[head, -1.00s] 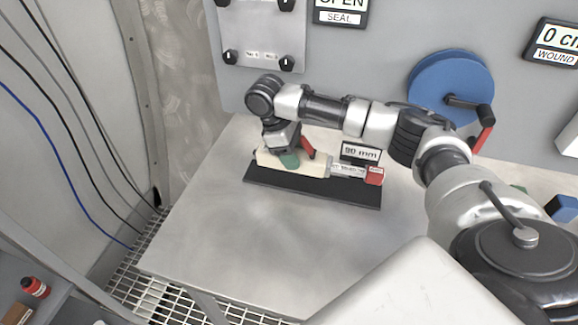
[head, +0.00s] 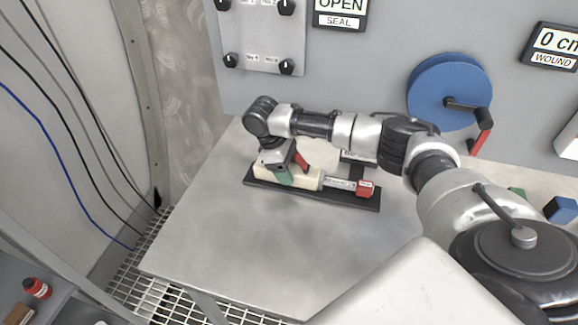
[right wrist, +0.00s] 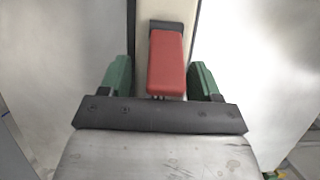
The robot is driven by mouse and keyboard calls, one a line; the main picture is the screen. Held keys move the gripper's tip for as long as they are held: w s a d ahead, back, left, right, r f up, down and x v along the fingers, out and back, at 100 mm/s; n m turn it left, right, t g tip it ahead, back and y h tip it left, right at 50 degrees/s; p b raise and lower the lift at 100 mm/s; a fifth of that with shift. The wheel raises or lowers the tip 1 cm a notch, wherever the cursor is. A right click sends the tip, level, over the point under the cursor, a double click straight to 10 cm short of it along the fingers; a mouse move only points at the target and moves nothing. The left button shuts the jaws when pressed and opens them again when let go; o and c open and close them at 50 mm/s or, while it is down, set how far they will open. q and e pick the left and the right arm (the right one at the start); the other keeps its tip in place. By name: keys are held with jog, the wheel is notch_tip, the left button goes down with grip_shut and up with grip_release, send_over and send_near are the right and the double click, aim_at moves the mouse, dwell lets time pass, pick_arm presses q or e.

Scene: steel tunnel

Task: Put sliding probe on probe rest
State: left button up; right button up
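The sliding probe (head: 262,174) is a long cream bar with a grey marked scale and a red end block (head: 366,188) on its right. It lies along a long black base, seemingly the probe rest (head: 340,200), on the bench. I cannot tell if it touches along its full length. My right gripper (head: 285,179) has green fingers and comes down over the cream bar. My left gripper is not in view.
The metal bench (head: 215,235) is clear in front and left of the base. A small display (head: 357,158) stands behind the probe, partly hidden by my arm. A blue reel (head: 445,85) with a crank is on the wall. Blue block (head: 561,208) sits at right.

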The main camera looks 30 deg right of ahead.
jog(key=shift+o, duration=0.9)
jog(key=shift+r, duration=0.25)
jog(key=v, duration=0.6)
jog(key=shift+w+a+r+b, duration=0.1)
jog(key=shift+w+r+b, duration=0.05)
jog(key=shift+b, duration=0.2)
jog(key=shift+p+v, duration=0.65)
jog(key=shift+v, duration=2.05)
